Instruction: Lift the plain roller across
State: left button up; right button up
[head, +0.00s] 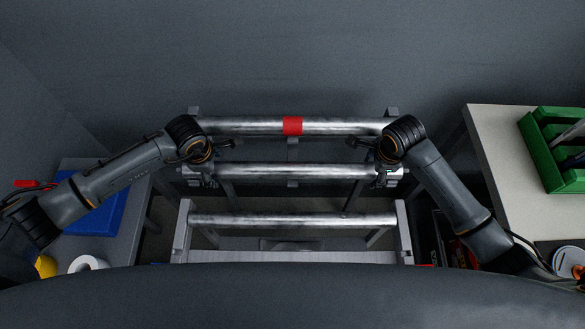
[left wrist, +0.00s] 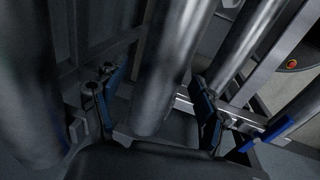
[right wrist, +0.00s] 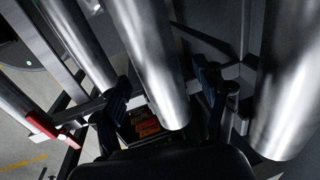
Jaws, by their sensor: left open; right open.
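Three metal rollers lie across a frame in the head view. The back roller (head: 245,126) has a red band (head: 292,126) at its middle. The middle roller (head: 290,170) and the front roller (head: 290,219) show no band there. My left gripper (head: 212,160) is at the left end of the middle roller, my right gripper (head: 372,158) at its right end. Both are open. In the left wrist view a bare roller (left wrist: 168,65) lies between the fingers; in the right wrist view one (right wrist: 150,65) does too. Contact cannot be told.
Grey frame rails (head: 184,225) stand at both sides of the rollers. A left table holds a blue tray (head: 98,212) and a white roll (head: 88,264). A right table (head: 490,135) carries a green crate (head: 545,170). A wall stands close behind.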

pick_arm(q)
jog(key=shift+f, duration=0.3)
pick_arm(e)
jog(key=shift+f, duration=0.3)
pick_arm(q)
jog(key=shift+c, duration=0.4)
pick_arm(e)
jog(key=shift+c, duration=0.4)
pick_arm(q)
grip_shut()
pick_arm(e)
grip_shut()
pick_arm(q)
jog(key=shift+r, duration=0.1)
pick_arm(e)
jog(key=shift+w+r, duration=0.1)
